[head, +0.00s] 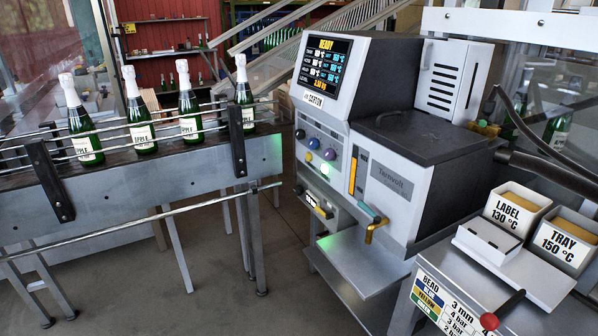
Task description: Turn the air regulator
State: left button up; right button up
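The machine (385,190) stands right of centre, with a lit screen (322,68) reading READY. Below the screen is a row of small round knobs, among them a blue knob (313,143) and a purple knob (330,154). I cannot tell which of these, if any, is the air regulator. A printed card (445,306) at the lower right lists bead, colours, mm and bar, and part of it is cut off. Neither of my grippers is in view.
A railed conveyor (150,180) with several green bottles runs along the left. A brass tap (376,230) with a teal handle juts out above a metal shelf (360,262). A red-ball lever (489,321) and bins labelled LABEL (513,216) and TRAY (562,244) are at right.

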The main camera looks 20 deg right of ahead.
aim_at(298, 189)
jog(key=i+j+z, duration=0.2)
jog(key=i+z, duration=0.2)
jog(key=i+j+z, duration=0.65)
jog(key=z, duration=0.15)
jog(key=i+j+z, duration=0.2)
jog(key=j+z, duration=0.2)
jog(key=j, duration=0.2)
